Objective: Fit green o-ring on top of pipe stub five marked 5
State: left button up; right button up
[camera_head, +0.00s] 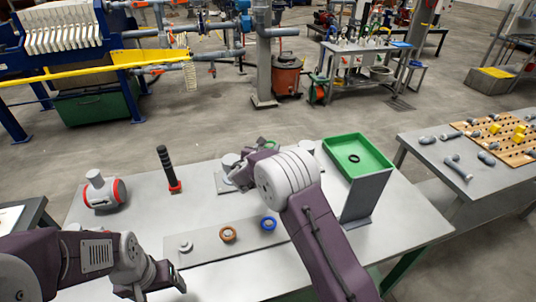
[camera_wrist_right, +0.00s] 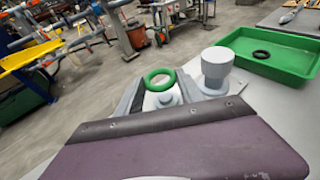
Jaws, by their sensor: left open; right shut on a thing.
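The green o-ring (camera_wrist_right: 150,82) is between the fingertips of my right gripper (camera_wrist_right: 160,90) in the right wrist view. It is tilted, and a short grey stub (camera_wrist_right: 165,100) shows just below and behind it. I cannot tell whether the ring touches that stub. In the head view the ring shows as a bit of green (camera_head: 268,142) behind my right arm, which hides most of the right gripper. The number 5 is not readable. My left gripper (camera_head: 172,279) is open and empty at the table's front left.
A larger grey capped stub (camera_wrist_right: 216,66) stands beside the ring. A green tray (camera_head: 378,147) with a black ring (camera_head: 354,158) lies at the right. A front plate (camera_head: 205,252) bears brown (camera_head: 228,241) and blue (camera_head: 268,230) rings. A black-handled tool (camera_head: 166,165) stands at the left.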

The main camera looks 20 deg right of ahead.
pick_arm(q)
jog(key=shift+d, duration=0.1)
pick_arm(e)
jog(key=shift+f, duration=0.25)
pick_arm(q)
notch_tip(320, 180, down, 3)
jog(key=b, duration=0.2)
jog(key=shift+r+b, duration=0.2)
jog(key=shift+b, duration=0.15)
pick_arm(e)
notch_tip(320, 180, down, 4)
pick_arm(q)
jog(key=shift+r, duration=0.2)
pick_arm(e)
jog(key=shift+w+r, duration=0.1)
jog(key=shift+r, duration=0.05)
pick_arm(q)
jog(key=shift+s+f, duration=0.1)
jog(key=shift+f, duration=0.15)
pick_arm(e)
jog(key=o, duration=1.3)
